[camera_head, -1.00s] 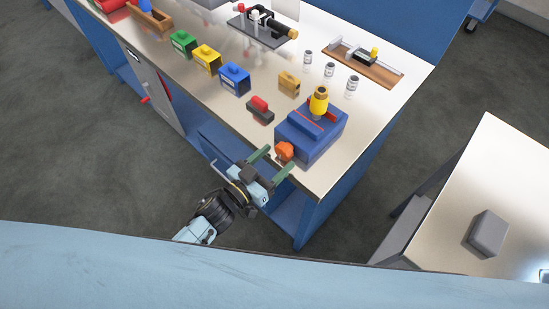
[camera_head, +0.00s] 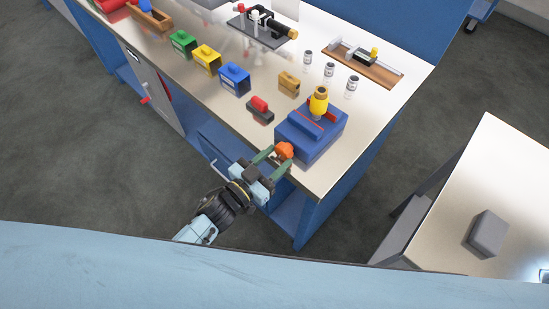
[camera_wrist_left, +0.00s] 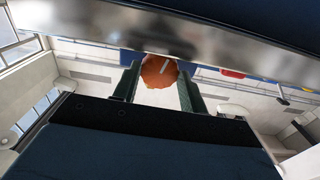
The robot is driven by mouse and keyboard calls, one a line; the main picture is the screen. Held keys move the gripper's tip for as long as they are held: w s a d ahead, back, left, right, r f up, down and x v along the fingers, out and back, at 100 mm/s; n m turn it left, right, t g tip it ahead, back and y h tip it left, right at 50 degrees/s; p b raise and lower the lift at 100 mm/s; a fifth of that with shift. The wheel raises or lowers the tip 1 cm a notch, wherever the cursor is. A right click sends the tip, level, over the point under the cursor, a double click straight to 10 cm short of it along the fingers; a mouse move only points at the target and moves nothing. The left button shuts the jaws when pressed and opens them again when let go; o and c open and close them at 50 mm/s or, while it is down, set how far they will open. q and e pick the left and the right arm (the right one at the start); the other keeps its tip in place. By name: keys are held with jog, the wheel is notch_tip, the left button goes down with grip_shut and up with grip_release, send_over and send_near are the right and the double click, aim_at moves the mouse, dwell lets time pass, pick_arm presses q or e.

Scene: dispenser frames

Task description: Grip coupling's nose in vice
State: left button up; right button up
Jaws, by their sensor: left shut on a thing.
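The blue vice (camera_head: 308,143) stands on the near end of the bench. The yellow coupling (camera_head: 318,104) stands upright at the vice's top, with a brass-coloured upper end; its lower end is hidden between the jaws, so I cannot tell how tightly it sits. An orange knob (camera_head: 284,150) is on the vice's front side. My left gripper (camera_head: 277,158) is shut on this knob, with a green finger on each side. In the left wrist view the orange knob (camera_wrist_left: 158,72) sits between the fingertips. My right gripper is not in view.
A red-and-black block (camera_head: 260,109) and a tan block (camera_head: 289,83) lie beside the vice. Blue (camera_head: 234,78), yellow (camera_head: 207,59) and green (camera_head: 183,43) bins line the bench's edge. Small cylinders and a wooden board (camera_head: 366,68) are behind. The bench edge lies just beneath my gripper.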

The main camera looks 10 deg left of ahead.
pick_arm(q)
jog(key=m, duration=0.4)
jog(key=o, duration=1)
jog(key=shift+c, duration=0.2)
jog(key=shift+a, duration=0.1)
jog(key=v, duration=1.3)
jog(key=shift+s+b, duration=0.2)
jog(key=shift+b, duration=0.1)
jog(key=shift+a, duration=0.1)
